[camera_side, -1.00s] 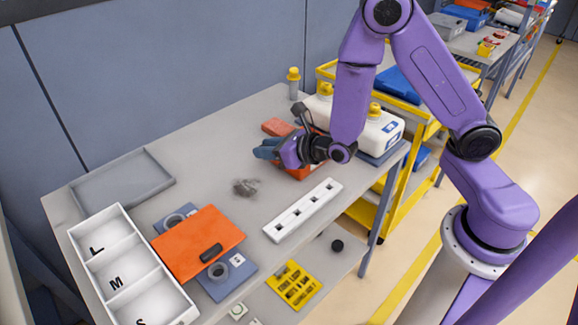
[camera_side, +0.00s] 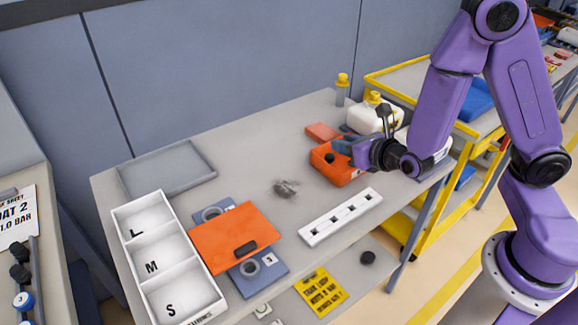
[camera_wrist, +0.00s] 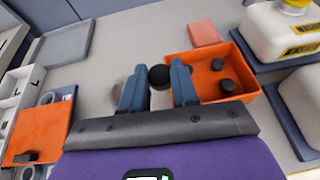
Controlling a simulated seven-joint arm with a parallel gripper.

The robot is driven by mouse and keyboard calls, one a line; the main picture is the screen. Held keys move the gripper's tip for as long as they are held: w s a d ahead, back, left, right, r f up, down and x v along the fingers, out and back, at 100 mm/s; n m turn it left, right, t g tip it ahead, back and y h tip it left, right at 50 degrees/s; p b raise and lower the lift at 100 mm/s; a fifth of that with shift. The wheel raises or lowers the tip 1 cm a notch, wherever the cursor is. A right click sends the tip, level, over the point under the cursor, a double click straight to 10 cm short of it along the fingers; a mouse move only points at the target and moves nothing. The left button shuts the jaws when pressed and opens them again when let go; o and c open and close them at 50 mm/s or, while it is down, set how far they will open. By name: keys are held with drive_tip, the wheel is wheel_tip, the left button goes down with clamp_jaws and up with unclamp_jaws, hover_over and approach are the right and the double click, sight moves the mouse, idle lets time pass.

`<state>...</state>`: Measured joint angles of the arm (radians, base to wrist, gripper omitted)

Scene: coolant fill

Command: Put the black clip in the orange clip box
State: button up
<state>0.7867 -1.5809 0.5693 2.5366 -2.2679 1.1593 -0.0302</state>
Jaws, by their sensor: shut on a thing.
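A small round black clip (camera_wrist: 160,76) sits between my blue fingertips in the wrist view. My gripper (camera_wrist: 158,84) is shut on it. The open orange clip box (camera_wrist: 242,98) lies just to the right there, with two black pieces inside. The held clip overlaps the box's left edge in that view; its height above the box is unclear. In the side view my gripper (camera_side: 342,150) is at the orange clip box (camera_side: 350,179), its fingers over the far part. A black piece (camera_side: 329,158) shows by the fingertips; I cannot tell whether it is the held one.
White containers (camera_wrist: 285,30) stand close beyond the box, and a flat red-orange block (camera_side: 322,132) lies behind it. A white slotted strip (camera_side: 340,217), grey scraps (camera_side: 285,188), an orange panel (camera_side: 222,229) with a black piece (camera_side: 246,249), and a white L/M/S tray (camera_side: 157,227) share the table.

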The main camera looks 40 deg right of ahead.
drive_tip(key=s+a, duration=0.3)
drive_tip(key=s, duration=0.1)
hover_over(300, 180)
drive_tip(key=shift+m+h, duration=0.3)
drive_tip(key=shift+m, duration=0.1)
drive_tip(key=f, duration=0.8)
drive_tip(key=shift+s+d+f, duration=0.1)
drive_tip(key=shift+s+f, duration=0.15)
drive_tip(key=shift+s, duration=0.15)
drive_tip(key=shift+w+f, duration=0.35)
drive_tip(key=shift+f, duration=1.6)
drive_tip(key=o, duration=1)
drive_tip(key=shift+f, duration=0.15)
